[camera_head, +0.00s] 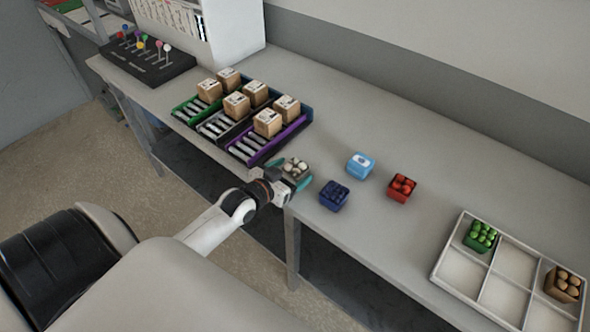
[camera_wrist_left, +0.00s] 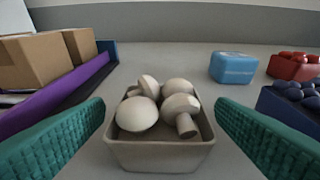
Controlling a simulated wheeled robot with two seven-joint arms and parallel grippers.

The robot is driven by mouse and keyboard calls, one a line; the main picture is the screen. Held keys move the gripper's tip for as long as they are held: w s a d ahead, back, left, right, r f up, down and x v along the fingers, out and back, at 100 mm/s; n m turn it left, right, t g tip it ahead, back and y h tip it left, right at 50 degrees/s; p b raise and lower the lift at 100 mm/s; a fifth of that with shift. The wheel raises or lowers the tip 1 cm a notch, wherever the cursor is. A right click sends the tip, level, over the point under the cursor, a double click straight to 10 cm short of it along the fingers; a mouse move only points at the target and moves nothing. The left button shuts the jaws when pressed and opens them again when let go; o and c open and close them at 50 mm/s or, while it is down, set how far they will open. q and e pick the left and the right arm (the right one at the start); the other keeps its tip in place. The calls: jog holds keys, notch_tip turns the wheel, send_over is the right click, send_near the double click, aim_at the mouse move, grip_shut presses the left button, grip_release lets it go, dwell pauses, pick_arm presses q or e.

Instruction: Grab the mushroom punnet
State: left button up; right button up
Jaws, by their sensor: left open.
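The mushroom punnet (camera_head: 296,167) is a small grey-beige tray holding several whitish mushrooms. It stands on the table near the front edge, just right of the purple-sided conveyor lane. In the left wrist view the punnet (camera_wrist_left: 160,152) sits upright, centred between the teal fingers of my left gripper (camera_wrist_left: 160,130). The fingers are apart, with a visible gap on each side of the punnet's rim. In the head view my left gripper (camera_head: 291,175) reaches in from the front left, with fingers around the punnet. My right gripper is out of view.
A blue punnet of dark berries (camera_head: 334,195), a light blue box (camera_head: 360,165) and a red punnet (camera_head: 401,187) stand to the right. A white divided tray (camera_head: 436,272) is farther right. Boxes on conveyor lanes (camera_head: 262,157) stand close on the left.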

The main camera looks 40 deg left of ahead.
aim_at(299, 167)
pick_arm(q)
jog(key=shift+x, duration=2)
jog(key=shift+s+r, duration=0.1)
jog(key=c, duration=1.1)
